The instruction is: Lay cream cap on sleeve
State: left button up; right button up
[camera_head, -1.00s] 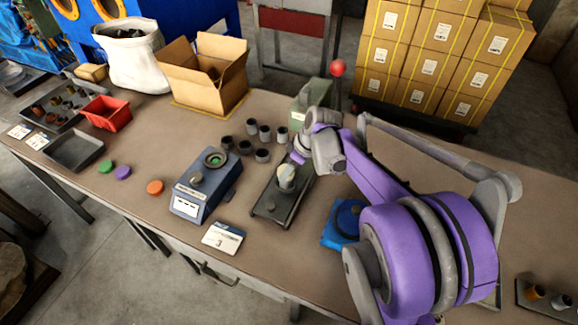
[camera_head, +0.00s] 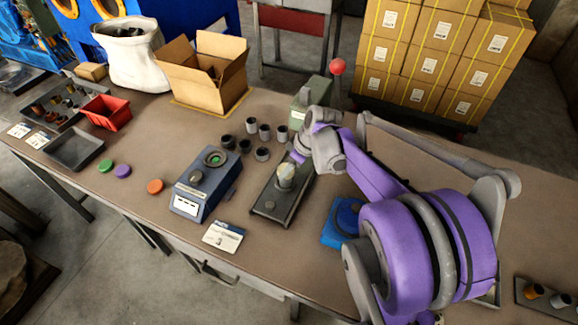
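A cream, rounded piece (camera_head: 286,171), which looks like the cream cap, is at the upper end of a dark, flat stand (camera_head: 270,207) in the middle of the table. A small greyish part shows just under it, perhaps the sleeve; I cannot tell whether the two touch. My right gripper (camera_head: 297,157) reaches in from the right, its purple end right beside and above the cream piece. Its fingers are too small and partly hidden, so I cannot tell whether they are shut on it. My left gripper is not in view.
Several grey and dark cups (camera_head: 262,154) stand just behind the stand. A blue-grey device (camera_head: 205,184) with a green ring is to the left. Green, purple and orange (camera_head: 155,187) caps lie further left. A blue block (camera_head: 343,221) lies beneath my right arm.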

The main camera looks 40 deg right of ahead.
jog(key=shift+f, duration=0.35)
dwell(0.5)
jog(key=o, duration=1.4)
jog(key=shift+r+p, duration=2)
jog(key=shift+r, duration=1.05)
jog(key=shift+a, duration=0.1)
